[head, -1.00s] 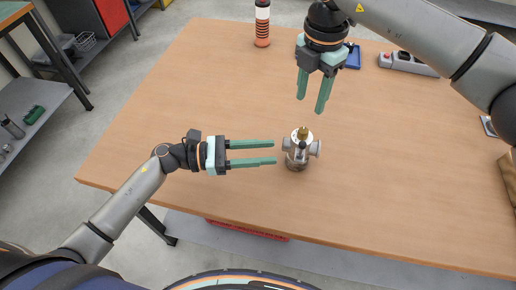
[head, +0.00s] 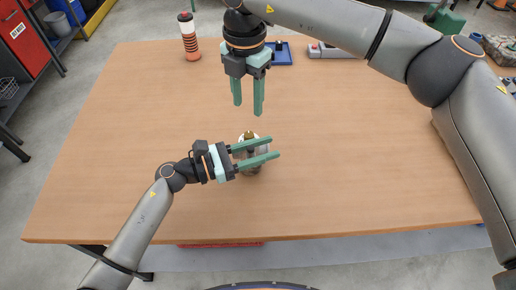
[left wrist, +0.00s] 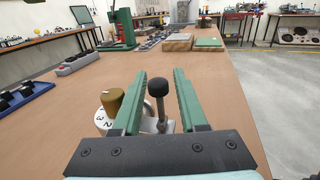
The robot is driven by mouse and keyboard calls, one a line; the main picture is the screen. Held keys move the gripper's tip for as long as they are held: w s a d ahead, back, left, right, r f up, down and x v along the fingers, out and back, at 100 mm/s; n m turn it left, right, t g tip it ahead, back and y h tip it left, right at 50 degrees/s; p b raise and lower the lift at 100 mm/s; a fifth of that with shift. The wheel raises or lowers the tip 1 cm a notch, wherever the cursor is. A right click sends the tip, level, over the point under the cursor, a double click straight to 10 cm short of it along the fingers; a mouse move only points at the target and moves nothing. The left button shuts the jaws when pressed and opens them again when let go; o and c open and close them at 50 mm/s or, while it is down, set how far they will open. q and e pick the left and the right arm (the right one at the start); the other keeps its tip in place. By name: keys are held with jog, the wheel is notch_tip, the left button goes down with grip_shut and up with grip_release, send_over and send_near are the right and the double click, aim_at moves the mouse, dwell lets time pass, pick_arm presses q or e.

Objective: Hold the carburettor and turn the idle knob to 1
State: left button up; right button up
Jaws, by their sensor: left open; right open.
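The carburettor (head: 248,168) stands upright on the table, partly hidden in the head view by my left gripper (head: 275,147). Its brass idle knob (head: 249,134) shows just beyond the upper finger. In the left wrist view the knob (left wrist: 112,102) sits outside the left finger, above a white dial (left wrist: 104,120) with 2 and 3 readable. A black-topped post (left wrist: 158,90) stands between the open fingers. The left fingers reach across the carburettor and are not closed on it. My right gripper (head: 248,110) is open and empty, pointing down, beyond the knob in the head view.
The wooden table (head: 130,150) is mostly clear around the carburettor. A green machine (left wrist: 120,30) stands farther off in the left wrist view.

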aim_at(249, 134)
pick_arm(q)
grip_shut()
dwell(0.8)
dwell(0.5)
pick_arm(e)
jog(key=shift+o, duration=0.9)
jog(key=shift+r, duration=0.1)
notch_tip(249, 134, down, 10)
jog(key=n, duration=0.5)
jog(key=shift+w+n, duration=0.1)
jog(key=shift+n, duration=0.3)
